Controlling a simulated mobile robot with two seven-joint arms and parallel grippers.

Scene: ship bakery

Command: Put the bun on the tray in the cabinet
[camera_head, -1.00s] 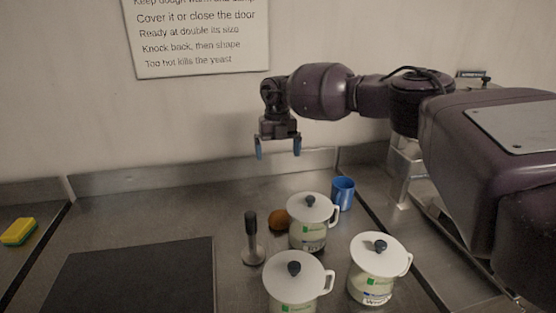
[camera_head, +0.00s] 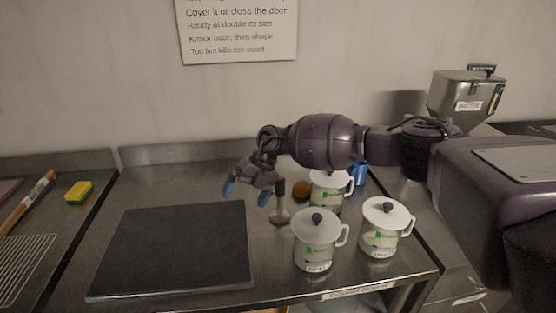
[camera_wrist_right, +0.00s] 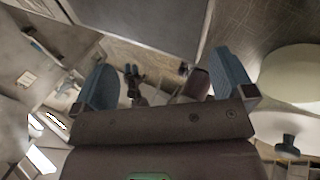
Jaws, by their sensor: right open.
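The bun (camera_head: 301,188) is a small brown round thing on the steel counter, partly hidden behind a white-lidded mug and my right arm. My right gripper (camera_head: 246,193) hangs above the counter, left of the bun, tilted, with its two blue fingers apart and nothing between them. Its fingers also show apart in the right wrist view (camera_wrist_right: 165,78). The bun cannot be made out in the wrist view. I cannot make out the tray or the cabinet. My left gripper is out of view.
Lidded mugs (camera_head: 317,244) (camera_head: 385,230) and a metal tamper-like tool (camera_head: 279,213) stand near the bun. A blue cup (camera_head: 360,173) is behind. A dark mat (camera_head: 175,248) covers the counter's left. A sponge (camera_head: 78,192) and wire rack (camera_head: 25,262) lie farther left.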

